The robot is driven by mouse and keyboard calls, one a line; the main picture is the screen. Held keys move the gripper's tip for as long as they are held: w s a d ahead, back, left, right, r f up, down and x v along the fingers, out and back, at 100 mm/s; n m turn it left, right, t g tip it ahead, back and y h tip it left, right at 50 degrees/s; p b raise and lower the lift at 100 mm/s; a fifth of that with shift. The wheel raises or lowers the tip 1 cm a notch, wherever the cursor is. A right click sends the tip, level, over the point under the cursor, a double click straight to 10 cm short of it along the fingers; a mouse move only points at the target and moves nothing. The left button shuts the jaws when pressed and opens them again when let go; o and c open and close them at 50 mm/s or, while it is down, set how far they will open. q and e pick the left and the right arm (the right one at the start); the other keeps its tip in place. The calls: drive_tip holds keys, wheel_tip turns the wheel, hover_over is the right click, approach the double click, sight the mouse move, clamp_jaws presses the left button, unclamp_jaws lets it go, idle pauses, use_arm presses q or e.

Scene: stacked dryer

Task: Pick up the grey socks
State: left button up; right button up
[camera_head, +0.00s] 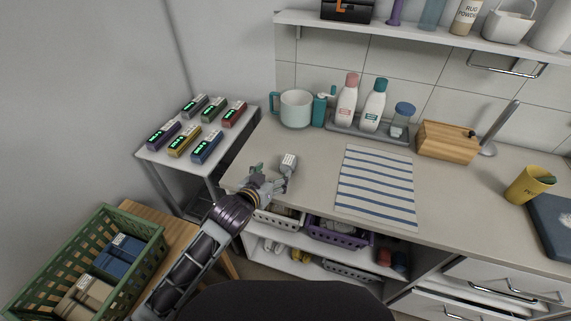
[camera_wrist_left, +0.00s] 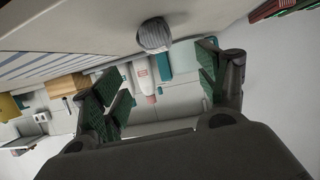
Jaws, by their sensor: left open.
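The grey socks (camera_head: 289,165), a small grey bundle with a white label, sit on the counter near its front left part. They also show in the left wrist view (camera_wrist_left: 154,35) as a rounded grey bundle at the top middle, beyond the fingertips. My left gripper (camera_head: 268,178) is at the counter's front edge, just left of and nearer than the socks. It is open, with green-padded fingers apart and nothing between them in the left wrist view (camera_wrist_left: 160,75). It appears apart from the socks. My right gripper is not in view.
A striped cloth (camera_head: 376,190) lies right of the socks. A mug (camera_head: 295,109) and bottles (camera_head: 347,100) stand behind. A white side table (camera_head: 150,156) with several coloured packs is at left, above a green basket (camera_head: 145,252). Baskets (camera_head: 338,236) sit below the counter.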

sight(286, 164)
use_arm(q)
drive_tip(key=shift+d, duration=0.2)
drive_tip(key=shift+x, duration=4.1)
drive_tip(key=shift+w, duration=0.15)
drive_tip(key=shift+w+f+p, duration=0.1)
drive_tip(key=shift+f+p, duration=0.05)
drive_tip(key=shift+p, duration=0.15)
drive_tip(key=shift+f+p+x, duration=0.2)
drive_tip(key=shift+p+x, duration=0.1)
drive_tip(key=shift+x, duration=2.15)
drive_tip(key=c, duration=1.1)
